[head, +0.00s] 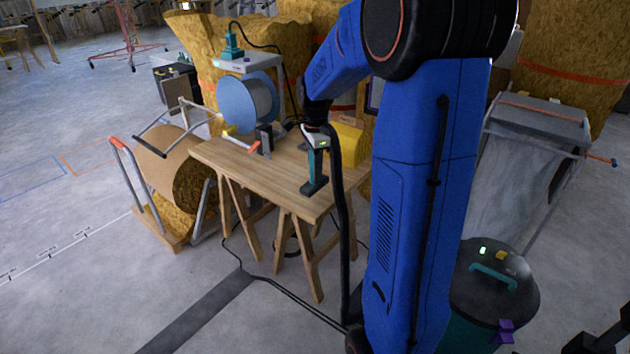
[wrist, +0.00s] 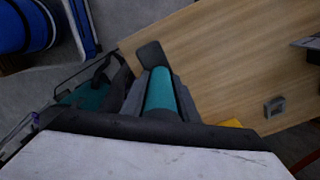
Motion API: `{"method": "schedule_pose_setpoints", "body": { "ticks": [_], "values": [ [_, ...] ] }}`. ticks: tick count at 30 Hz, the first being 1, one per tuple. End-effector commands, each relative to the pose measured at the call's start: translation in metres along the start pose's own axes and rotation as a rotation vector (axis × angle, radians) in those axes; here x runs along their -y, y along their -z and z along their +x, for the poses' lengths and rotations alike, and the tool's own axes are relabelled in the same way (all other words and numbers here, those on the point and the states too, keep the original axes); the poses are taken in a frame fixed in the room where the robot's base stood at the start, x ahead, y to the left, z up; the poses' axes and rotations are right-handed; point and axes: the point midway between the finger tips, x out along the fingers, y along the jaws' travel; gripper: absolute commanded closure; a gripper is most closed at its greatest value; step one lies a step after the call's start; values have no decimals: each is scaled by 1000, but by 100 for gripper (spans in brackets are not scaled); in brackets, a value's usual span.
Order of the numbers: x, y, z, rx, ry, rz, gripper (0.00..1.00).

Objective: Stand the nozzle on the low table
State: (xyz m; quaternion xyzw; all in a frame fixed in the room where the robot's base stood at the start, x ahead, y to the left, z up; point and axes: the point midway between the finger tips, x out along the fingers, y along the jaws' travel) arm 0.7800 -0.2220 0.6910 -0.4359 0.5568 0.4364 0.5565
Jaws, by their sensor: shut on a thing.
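The nozzle is a teal upright body (head: 316,163) with a dark foot, seen in the head view over the front right part of the low wooden table (head: 250,172). In the wrist view its teal tube (wrist: 160,90) runs between the dark fingers, and its dark foot (wrist: 151,55) shows against the tabletop (wrist: 215,50). My gripper (wrist: 158,102) is shut on the nozzle, with its pale housing above it. The nozzle looks nearly upright. I cannot tell whether its foot touches the table.
A yellow box (head: 345,144) stands behind the nozzle. A blue-flanged spool (head: 240,100) and an orange-handled tool (head: 240,143) are at the table's left. A black hose (head: 347,240) hangs down in front. A dark-lidded canister (head: 495,280) stands at lower right. The front middle tabletop is clear.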

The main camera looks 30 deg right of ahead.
Motion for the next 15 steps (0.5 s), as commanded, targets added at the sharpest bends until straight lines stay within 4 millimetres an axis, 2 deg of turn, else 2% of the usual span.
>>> {"method": "schedule_pose_setpoints", "body": {
  "ticks": [5,11,15],
  "values": [
    [-1,0,12,0,-2,0,100],
    [0,0,37,0,-1,0,100],
    [0,0,39,0,0,0,100]
  ]
}}
